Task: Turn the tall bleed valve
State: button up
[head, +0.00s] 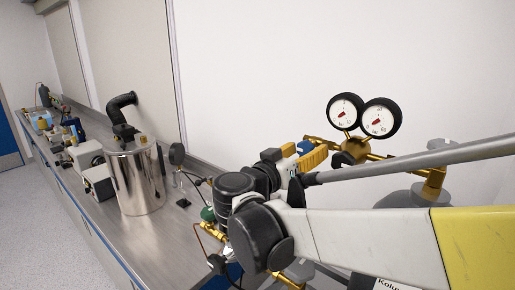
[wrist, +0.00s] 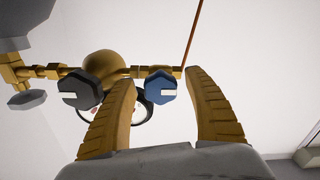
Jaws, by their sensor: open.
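In the wrist view, a blue knob (wrist: 158,90) with a white mark sits on a brass pipe line, framed between the two tan fingers of my gripper (wrist: 158,78). The fingers are apart, with a gap on each side of the knob; I cannot tell how deep it lies between them. A black knob (wrist: 82,90) with a white mark is left of the left finger. In the head view, my gripper (head: 316,156) is beside the brass regulator assembly (head: 380,157), with the blue knob (head: 304,147) partly showing near it. No label shows which knob is the tall bleed valve.
Two round gauges (head: 364,115) stand above the brass assembly. A thin copper tube (wrist: 192,35) rises near the right fingertip. A steel pot (head: 136,178) and several devices stand along the bench (head: 165,228) at left. The wall behind is bare.

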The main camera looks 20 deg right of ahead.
jog(key=v, duration=1.1)
jog(key=shift+s+a, duration=0.2)
jog(key=shift+a, duration=0.05)
